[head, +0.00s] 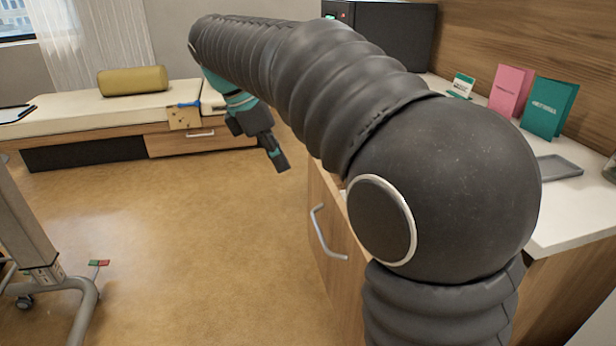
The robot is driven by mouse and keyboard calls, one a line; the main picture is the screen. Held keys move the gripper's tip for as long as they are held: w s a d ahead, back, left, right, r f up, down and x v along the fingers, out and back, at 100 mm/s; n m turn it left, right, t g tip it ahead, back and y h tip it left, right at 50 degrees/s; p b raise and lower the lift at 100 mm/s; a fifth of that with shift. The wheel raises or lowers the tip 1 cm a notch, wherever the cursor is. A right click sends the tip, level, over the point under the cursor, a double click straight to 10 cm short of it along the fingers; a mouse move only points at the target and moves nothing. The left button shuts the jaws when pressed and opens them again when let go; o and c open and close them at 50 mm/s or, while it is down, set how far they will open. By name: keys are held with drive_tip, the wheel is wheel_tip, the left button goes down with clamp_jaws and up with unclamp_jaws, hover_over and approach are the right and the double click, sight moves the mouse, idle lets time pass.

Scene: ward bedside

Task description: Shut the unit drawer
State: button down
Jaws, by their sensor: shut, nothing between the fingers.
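The wooden unit stands on the right under a white top (575,215). A wooden front (335,275) with a curved metal handle (322,236) faces left, in the lower middle. My arm passes in front of the unit and hides much of this front and the space behind it, so I cannot tell how far the drawer stands out. My gripper (281,163) is shut and empty. It points down, beyond the handle and to its upper left in the picture, apart from the front as far as I can see.
A bench (85,115) with an olive bolster (133,81) and its own handled drawer (195,140) runs along the back. A wheeled stand (30,235) is at left. A pink card (511,91), a green card (549,107) and a grey tray (560,167) are on the top. The middle floor is clear.

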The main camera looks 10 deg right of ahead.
drive_tip(key=b, duration=0.2)
hover_over(312, 217)
wheel_tip(312, 217, down, 9)
drive_tip(key=shift+f, duration=0.1)
drive_tip(key=shift+d, duration=0.7)
